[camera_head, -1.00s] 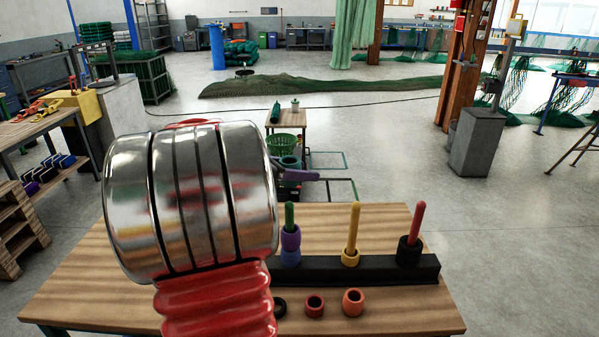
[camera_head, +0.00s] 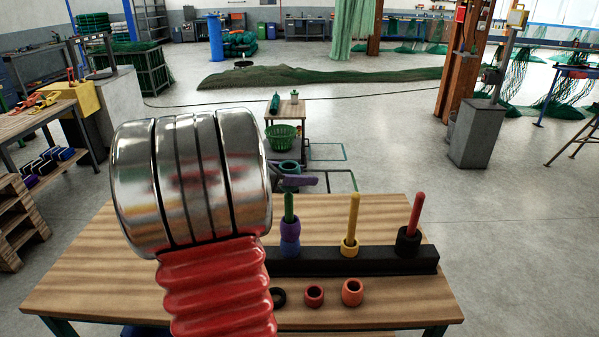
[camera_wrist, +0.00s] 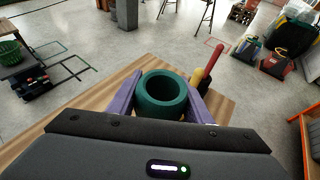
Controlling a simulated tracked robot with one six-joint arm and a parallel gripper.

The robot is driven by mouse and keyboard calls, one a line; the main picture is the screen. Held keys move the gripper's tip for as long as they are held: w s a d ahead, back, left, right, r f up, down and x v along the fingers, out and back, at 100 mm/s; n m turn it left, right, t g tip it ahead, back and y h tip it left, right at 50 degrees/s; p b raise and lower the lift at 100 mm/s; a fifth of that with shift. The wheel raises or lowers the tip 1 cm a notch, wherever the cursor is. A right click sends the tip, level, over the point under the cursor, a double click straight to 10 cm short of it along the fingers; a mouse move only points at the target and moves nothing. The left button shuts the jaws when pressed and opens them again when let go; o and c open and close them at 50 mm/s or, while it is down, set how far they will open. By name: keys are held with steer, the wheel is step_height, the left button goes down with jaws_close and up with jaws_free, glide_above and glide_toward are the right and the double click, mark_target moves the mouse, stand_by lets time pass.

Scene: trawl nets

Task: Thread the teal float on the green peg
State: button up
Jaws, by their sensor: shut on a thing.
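The teal float (camera_wrist: 160,105) is held between the purple fingers of my gripper (camera_wrist: 161,96), its hole facing up in the wrist view. In the head view the float (camera_head: 289,166) shows partly behind a purple finger (camera_head: 303,181), just above the top of the green peg (camera_head: 289,206) in the picture. I cannot tell from this whether it is centred over the peg in depth. The green peg stands upright, with a purple float (camera_head: 290,228) above a blue float (camera_head: 290,249) around its lower part. The wrist view does not show the green peg.
The black peg base (camera_head: 350,260) also bears a yellow peg (camera_head: 353,218) with a yellow float and a red peg (camera_head: 416,212) with a black float. Black (camera_head: 278,297), red (camera_head: 314,295) and orange (camera_head: 352,291) floats lie in front.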

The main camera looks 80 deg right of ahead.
step_height(320, 180, down, 6)
steer(key=shift+f, duration=0.25)
stand_by(0.9)
steer(key=o, duration=1.1)
steer(key=shift+o, duration=0.2)
steer(key=v, duration=1.3)
steer(key=shift+w+a+r, duration=0.15)
steer(key=shift+w+a, duration=0.1)
steer(key=shift+w, duration=0.05)
